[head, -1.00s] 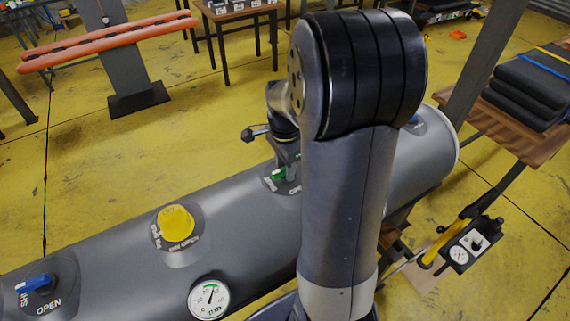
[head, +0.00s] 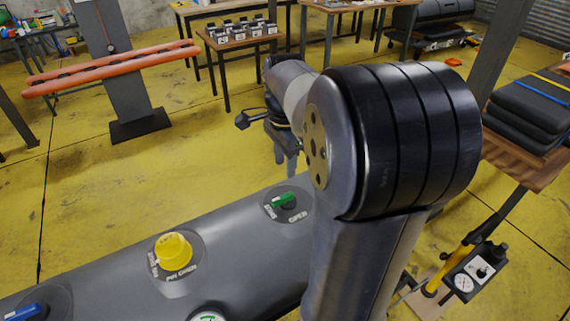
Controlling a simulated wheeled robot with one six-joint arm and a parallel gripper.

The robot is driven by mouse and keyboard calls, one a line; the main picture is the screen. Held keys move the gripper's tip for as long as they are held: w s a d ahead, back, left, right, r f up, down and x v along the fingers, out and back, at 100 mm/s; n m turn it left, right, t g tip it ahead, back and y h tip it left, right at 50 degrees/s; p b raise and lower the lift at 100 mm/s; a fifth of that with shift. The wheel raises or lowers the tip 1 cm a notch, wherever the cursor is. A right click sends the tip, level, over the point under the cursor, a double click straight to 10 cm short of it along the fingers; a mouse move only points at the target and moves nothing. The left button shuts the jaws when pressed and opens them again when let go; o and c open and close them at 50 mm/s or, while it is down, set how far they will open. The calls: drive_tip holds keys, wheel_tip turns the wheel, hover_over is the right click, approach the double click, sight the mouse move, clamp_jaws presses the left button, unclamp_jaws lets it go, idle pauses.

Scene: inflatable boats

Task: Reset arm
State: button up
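My gripper (head: 286,163) hangs above and behind the grey inflatable tube (head: 120,272), fingers pointing down. It is apart from the green valve handle (head: 284,200), which stands just below it in the picture. The fingers look small and partly overlapped, so I cannot tell whether they are apart. Nothing shows held in them. My arm covers the right part of the tube. A yellow cap (head: 173,252) and a blue valve handle (head: 26,312) sit on the tube to the left.
A pump box (head: 476,270) stands at right, below folded black mats (head: 530,100) on a wooden table. A post with orange tubes (head: 110,68) stands at back left.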

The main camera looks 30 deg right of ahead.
sight(285, 195)
wheel_tip(285, 195, down, 11)
drive_tip(key=shift+p, duration=0.35)
drive_tip(key=shift+r+n, duration=0.1)
drive_tip(key=shift+n, duration=0.2)
drive_tip(key=shift+r, duration=0.1)
idle(0.3)
